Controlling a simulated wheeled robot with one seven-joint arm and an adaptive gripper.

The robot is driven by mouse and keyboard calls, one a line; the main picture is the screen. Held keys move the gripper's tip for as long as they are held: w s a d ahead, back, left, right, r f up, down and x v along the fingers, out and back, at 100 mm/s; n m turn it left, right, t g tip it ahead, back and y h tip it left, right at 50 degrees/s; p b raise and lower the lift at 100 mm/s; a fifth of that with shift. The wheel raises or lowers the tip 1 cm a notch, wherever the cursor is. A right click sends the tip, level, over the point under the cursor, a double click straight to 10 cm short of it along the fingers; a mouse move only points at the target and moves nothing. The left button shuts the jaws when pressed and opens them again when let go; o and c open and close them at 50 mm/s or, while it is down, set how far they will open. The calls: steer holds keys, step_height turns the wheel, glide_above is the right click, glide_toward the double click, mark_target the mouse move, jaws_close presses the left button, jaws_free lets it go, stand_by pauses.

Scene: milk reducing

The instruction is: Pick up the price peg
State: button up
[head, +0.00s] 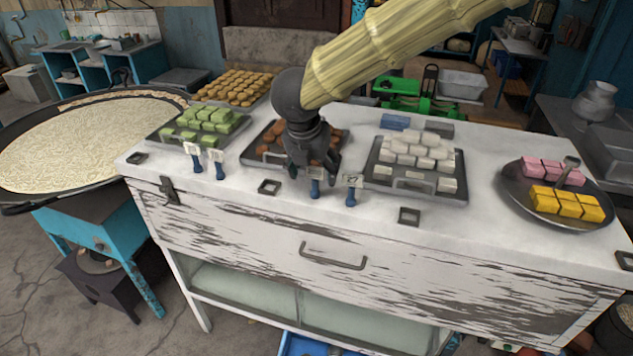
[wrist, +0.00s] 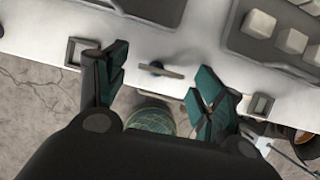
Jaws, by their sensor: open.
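Small price pegs with blue bases and white cards stand along the front of the white counter. In the head view, one peg (head: 315,188) is just below my gripper (head: 314,172) and partly covered by it. Another peg (head: 351,194) stands just to its right, and two more, a left one (head: 196,163) and its neighbour (head: 219,169), stand further left. In the wrist view, my gripper (wrist: 157,68) is open and empty. A peg seen from above (wrist: 155,69) lies between its spread fingers, apparently untouched. The right finger may hide another peg.
Behind the pegs sit trays of green (head: 186,139), brown (head: 265,155) and white sweets (head: 420,196). A dark round plate (head: 520,205) with pink and yellow pieces is at the right. Square metal fittings (head: 409,216) dot the counter's front edge.

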mark_target(315, 182)
steer(key=shift+x, duration=1.4)
steer(key=shift+r, duration=0.1)
steer(key=c, duration=1.1)
steer(key=shift+w, duration=0.1)
